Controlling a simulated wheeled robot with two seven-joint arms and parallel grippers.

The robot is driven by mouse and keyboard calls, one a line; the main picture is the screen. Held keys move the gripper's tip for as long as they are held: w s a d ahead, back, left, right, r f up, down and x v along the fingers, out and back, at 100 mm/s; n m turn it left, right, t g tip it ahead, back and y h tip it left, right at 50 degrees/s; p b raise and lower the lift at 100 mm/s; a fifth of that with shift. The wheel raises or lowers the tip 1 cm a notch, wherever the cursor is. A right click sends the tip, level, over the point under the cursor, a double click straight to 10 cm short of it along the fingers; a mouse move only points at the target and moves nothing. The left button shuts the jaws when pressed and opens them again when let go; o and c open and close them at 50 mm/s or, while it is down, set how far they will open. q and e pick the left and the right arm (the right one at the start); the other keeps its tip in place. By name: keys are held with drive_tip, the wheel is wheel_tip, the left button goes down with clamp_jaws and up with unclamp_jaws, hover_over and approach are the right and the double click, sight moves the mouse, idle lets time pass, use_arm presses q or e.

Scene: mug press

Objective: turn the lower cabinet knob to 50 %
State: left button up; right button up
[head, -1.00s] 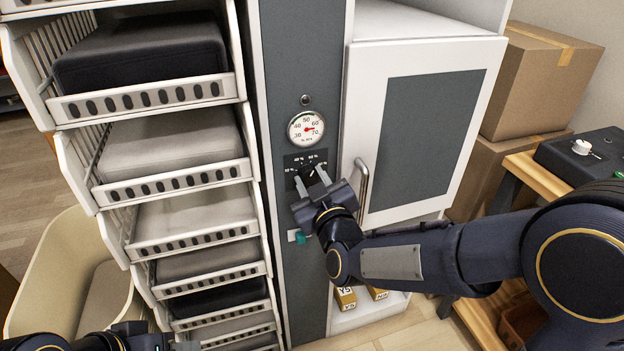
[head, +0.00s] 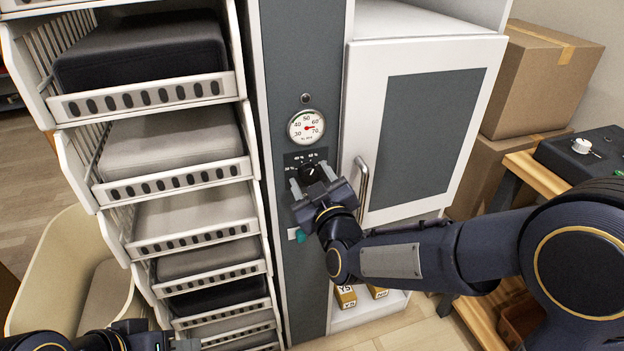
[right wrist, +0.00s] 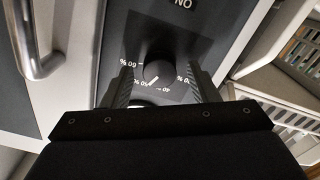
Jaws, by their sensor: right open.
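The lower cabinet knob (head: 310,173) is a small black dial on the grey panel, below the round gauge. The right wrist view shows the knob (right wrist: 158,73) close up, its white mark pointing near the 50 % label, with the printed scale upside down. My right gripper (head: 311,179) is open, with one finger on each side of the knob. In the right wrist view the fingers (right wrist: 162,88) stand apart from the knob with gaps on both sides. My left gripper (head: 186,345) is only partly in view at the bottom left edge, and its jaws cannot be made out.
The gauge (head: 306,127) has a red needle. A teal part (head: 300,237) sits below the knob. A metal door handle (head: 362,185) stands just right of the gripper. White drawers (head: 180,175) are on the left, cardboard boxes (head: 540,75) on the right.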

drive_tip(key=v, duration=0.7)
drive_tip(key=shift+s+p, duration=0.35)
drive_tip(key=shift+p, duration=0.05)
drive_tip(key=shift+d, duration=0.1)
drive_tip(key=s+d+f+m+g, duration=0.2)
drive_tip(key=s+d+m+g, duration=0.25)
drive_tip(key=d, duration=0.45)
drive_tip(key=s+d+f+m+g+h, duration=0.1)
drive_tip(key=s+d+f+m+g, duration=0.3)
drive_tip(key=s, duration=0.5)
drive_tip(key=s+d+f+m+g+h, duration=0.1)
drive_tip(key=s+d+m+g, duration=0.15)
drive_tip(key=s+d, duration=0.4)
wheel_tip(320, 180, up, 22)
drive_tip(key=s+a+n+p, duration=0.1)
drive_tip(key=s+p, duration=0.1)
drive_tip(key=p, duration=2)
drive_tip(key=shift+s+a+f+g, duration=0.2)
drive_tip(key=shift+g, duration=0.1)
